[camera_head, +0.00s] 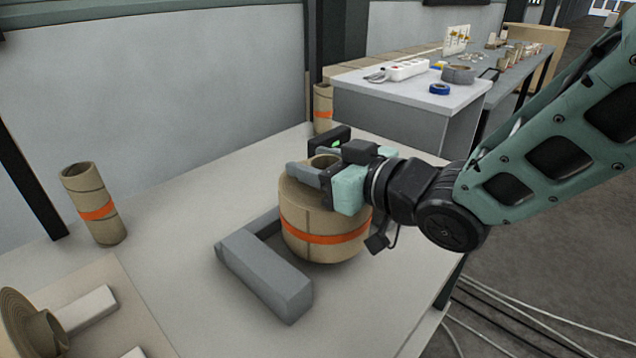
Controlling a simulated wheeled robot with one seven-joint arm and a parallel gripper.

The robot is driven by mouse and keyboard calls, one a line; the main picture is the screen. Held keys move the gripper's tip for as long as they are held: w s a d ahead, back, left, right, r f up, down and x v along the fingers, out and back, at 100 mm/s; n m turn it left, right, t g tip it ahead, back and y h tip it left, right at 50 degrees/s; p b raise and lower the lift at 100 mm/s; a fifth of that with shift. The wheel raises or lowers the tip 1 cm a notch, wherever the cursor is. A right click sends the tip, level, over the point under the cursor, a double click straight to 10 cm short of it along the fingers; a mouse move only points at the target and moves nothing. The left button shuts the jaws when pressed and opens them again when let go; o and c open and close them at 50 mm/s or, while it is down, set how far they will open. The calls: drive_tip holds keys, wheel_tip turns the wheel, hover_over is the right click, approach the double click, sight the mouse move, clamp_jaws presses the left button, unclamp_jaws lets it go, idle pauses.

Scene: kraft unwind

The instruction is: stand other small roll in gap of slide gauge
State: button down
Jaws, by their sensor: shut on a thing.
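A wide tan kraft roll (325,230) with an orange band stands upright, its core opening (324,161) at the top. My gripper (322,163) is shut on the roll at its top, by the core, reaching in from the right. The grey slide gauge (265,275) lies on the table, with one thick bar in front and left of the roll and another running behind it. The roll is in or just above the gauge's gap. I cannot tell whether its base touches the table or the bars. The gauge's right part is hidden behind the roll.
A tall narrow banded roll (93,205) stands at the left, and another (322,108) at the back edge. A spiral-wound roll (32,325) and a pale board (95,300) are at front left. A grey bench (400,105) with small items stands behind. The left-middle table (175,235) is clear.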

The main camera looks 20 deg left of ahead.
drive_tip(key=shift+f, duration=1.65)
drive_tip(key=shift+f+b, duration=0.1)
drive_tip(key=shift+b, duration=0.25)
drive_tip(key=c, duration=0.7)
unclamp_jaws()
